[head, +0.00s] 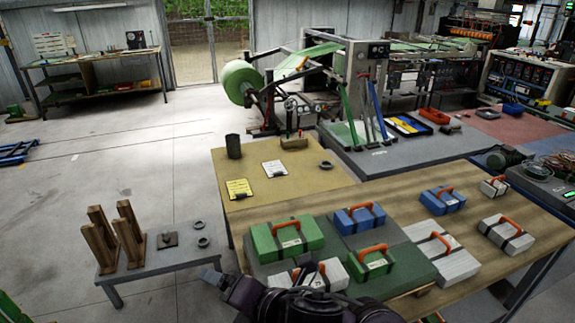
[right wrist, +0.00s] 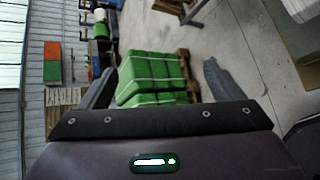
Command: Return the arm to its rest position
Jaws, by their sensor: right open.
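My right arm crosses the bottom middle of the head view, dark, in front of the near table edge. Its gripper (head: 214,278) points to the left there, low beside the small grey table; only part of it shows. In the right wrist view the two grey fingers of my right gripper (right wrist: 160,72) stand wide apart with nothing between them. Beyond them, at a distance, green strapped bales (right wrist: 152,78) sit on a wooden pallet. I cannot make out my left gripper in the head view.
Green, blue and white toolboxes with orange handles, such as the green toolbox (head: 285,240), crowd the wooden table (head: 405,195) close to my arm. The grey side table (head: 165,262) holds upright wooden blocks (head: 130,232). Open floor (head: 130,160) lies to the left.

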